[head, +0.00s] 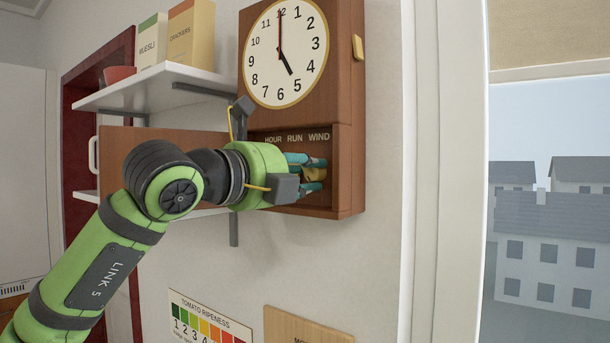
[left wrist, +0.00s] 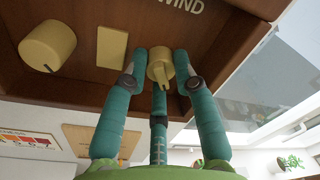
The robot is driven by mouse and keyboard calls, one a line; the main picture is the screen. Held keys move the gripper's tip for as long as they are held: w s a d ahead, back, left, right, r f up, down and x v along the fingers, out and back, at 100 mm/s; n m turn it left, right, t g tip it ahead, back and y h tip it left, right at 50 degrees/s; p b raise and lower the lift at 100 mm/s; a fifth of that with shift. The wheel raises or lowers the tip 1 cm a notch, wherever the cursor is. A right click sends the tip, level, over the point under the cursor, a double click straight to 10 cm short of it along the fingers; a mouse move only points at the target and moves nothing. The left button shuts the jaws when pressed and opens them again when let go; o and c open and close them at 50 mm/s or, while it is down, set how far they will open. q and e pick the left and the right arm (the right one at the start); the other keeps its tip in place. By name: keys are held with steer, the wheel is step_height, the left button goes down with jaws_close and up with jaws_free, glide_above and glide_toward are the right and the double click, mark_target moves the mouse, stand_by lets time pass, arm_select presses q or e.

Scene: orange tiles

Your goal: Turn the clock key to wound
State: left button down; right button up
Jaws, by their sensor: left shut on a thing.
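The brown wall clock (head: 340,95) has a round white dial (head: 285,55) that reads five o'clock. Below the dial is an open recess with the labels HOUR, RUN and WIND. The yellow clock key (left wrist: 160,66) sits under the WIND label. It has a raised grip with a dark mark near its lower end in the left wrist view. My left gripper (head: 316,173) reaches into the recess and is shut on this key, with teal fingers around it. In the head view my gripper and wrist hide most of the recess. My right gripper is out of view.
Left of the WIND key are a yellow plate (left wrist: 112,46) and a round yellow knob (left wrist: 47,46). A brown wooden panel (head: 115,150) stands out left of the clock. A white shelf (head: 150,90) holds boxes. A window lies at the right.

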arm_select(q)
steer(key=m+b, duration=0.1)
steer(key=m, duration=0.1)
steer(key=shift+f+m+b, duration=0.15)
steer(key=shift+m+b, duration=0.15)
steer(key=shift+b, duration=0.05)
steer(key=m+b, duration=0.1)
steer(key=m, duration=0.1)
steer(key=shift+m, duration=0.3)
steer(key=m+b, duration=0.1)
steer(key=m, duration=0.2)
steer(key=shift+y, duration=0.3)
steer(key=m, duration=0.4)
steer(key=m+y, duration=0.1)
steer(key=m, duration=0.3)
steer(key=shift+d+b, duration=0.1)
steer(key=shift+b, duration=0.3)
steer(key=m, duration=0.3)
steer(key=shift+m, duration=0.3)
steer(key=m, duration=0.4)
steer(key=shift+t+y, duration=0.3)
steer(key=shift+m, duration=1.9)
